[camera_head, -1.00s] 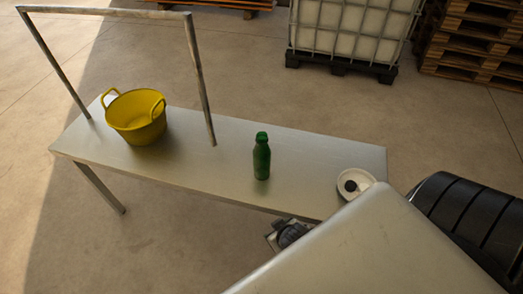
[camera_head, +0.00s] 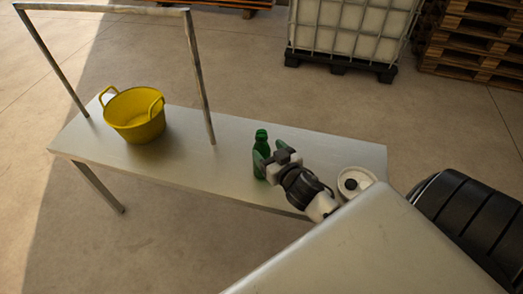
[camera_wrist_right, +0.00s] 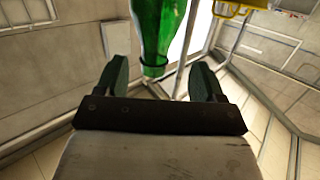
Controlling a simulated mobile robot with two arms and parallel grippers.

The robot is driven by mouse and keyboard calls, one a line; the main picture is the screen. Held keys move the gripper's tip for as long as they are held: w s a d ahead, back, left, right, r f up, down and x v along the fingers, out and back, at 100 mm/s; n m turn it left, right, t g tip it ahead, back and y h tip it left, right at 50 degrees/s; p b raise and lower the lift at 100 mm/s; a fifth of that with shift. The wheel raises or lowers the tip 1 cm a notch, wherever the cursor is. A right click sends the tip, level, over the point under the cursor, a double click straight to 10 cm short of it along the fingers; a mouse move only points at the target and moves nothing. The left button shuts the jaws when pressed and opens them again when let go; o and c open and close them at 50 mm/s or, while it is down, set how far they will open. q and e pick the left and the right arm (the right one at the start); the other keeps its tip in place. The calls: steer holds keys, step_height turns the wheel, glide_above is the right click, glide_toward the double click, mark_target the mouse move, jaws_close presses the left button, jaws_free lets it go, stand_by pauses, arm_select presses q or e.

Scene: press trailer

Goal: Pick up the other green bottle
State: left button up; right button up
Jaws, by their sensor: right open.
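A green bottle (camera_head: 261,146) stands upright on the long metal table (camera_head: 220,135), right of its middle. My right gripper (camera_head: 271,163) has its open fingers at the bottle and hides part of its lower body. In the right wrist view the green bottle (camera_wrist_right: 157,30) appears ahead of the open right gripper (camera_wrist_right: 160,80), with its narrow end reaching between the two fingers. The fingers stand apart from it on both sides. My left gripper is in neither view.
A yellow tub (camera_head: 135,115) with two handles sits at the table's left end. A metal frame (camera_head: 198,80) rises there. A white dish (camera_head: 356,173) with a dark item lies right of my gripper. The table between tub and bottle is clear.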

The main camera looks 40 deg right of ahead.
mark_target(258, 135)
steer(key=shift+w+d+f, duration=0.1)
steer(key=shift+w+f, duration=0.05)
steer(key=shift+w, duration=0.85)
steer(key=shift+w+d+p, duration=0.15)
steer(key=shift+w+d, duration=0.1)
steer(key=shift+w, duration=1.1)
steer(key=shift+w+d+p, duration=0.15)
steer(key=shift+w+d, duration=0.1)
steer(key=shift+w, duration=1.05)
steer(key=shift+c, duration=0.5)
jaws_close()
